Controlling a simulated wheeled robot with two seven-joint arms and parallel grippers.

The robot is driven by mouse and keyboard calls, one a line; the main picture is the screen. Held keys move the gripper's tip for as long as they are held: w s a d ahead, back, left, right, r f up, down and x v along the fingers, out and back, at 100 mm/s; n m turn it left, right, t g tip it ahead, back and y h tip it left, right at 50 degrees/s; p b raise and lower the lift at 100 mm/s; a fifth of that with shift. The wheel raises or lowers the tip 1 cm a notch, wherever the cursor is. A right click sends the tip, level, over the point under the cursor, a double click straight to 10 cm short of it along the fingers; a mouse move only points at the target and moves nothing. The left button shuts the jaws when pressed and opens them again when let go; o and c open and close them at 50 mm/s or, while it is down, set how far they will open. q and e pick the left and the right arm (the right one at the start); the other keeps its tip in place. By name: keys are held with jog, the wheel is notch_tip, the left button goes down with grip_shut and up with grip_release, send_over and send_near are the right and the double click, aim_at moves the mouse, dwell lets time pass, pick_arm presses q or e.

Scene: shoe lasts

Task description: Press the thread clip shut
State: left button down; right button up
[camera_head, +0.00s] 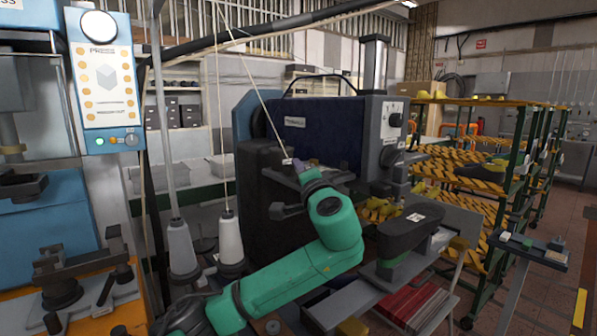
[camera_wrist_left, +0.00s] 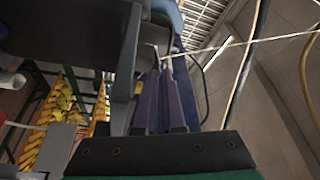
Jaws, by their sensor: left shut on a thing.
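My left arm is green and reaches up to the dark sewing machine in the head view. In the left wrist view the two fingers of the gripper (camera_wrist_left: 164,78) lie close together. They are shut on the thread clip, which is mostly hidden by them. A pale thread (camera_head: 257,95) slants down to a small pale piece beside the fingertips. In the left wrist view the thread (camera_wrist_left: 240,43) runs from the right edge to the fingertips. My right gripper is not in view.
Two thread cones (camera_head: 230,240) stand left of the machine (camera_head: 330,128). A blue press panel (camera_head: 103,85) is at the far left. A shoe rack with yellow shelves (camera_head: 470,165) stands at the right. The machine's dark arm (camera_head: 410,230) is right of my forearm.

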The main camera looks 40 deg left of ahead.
pick_arm(q)
jog(key=c, duration=1.3)
grip_release()
jog(key=shift+w, duration=0.1)
jog(key=shift+w+a+f, duration=0.1)
jog(key=shift+w+f, duration=0.05)
jog(key=shift+w, duration=0.05)
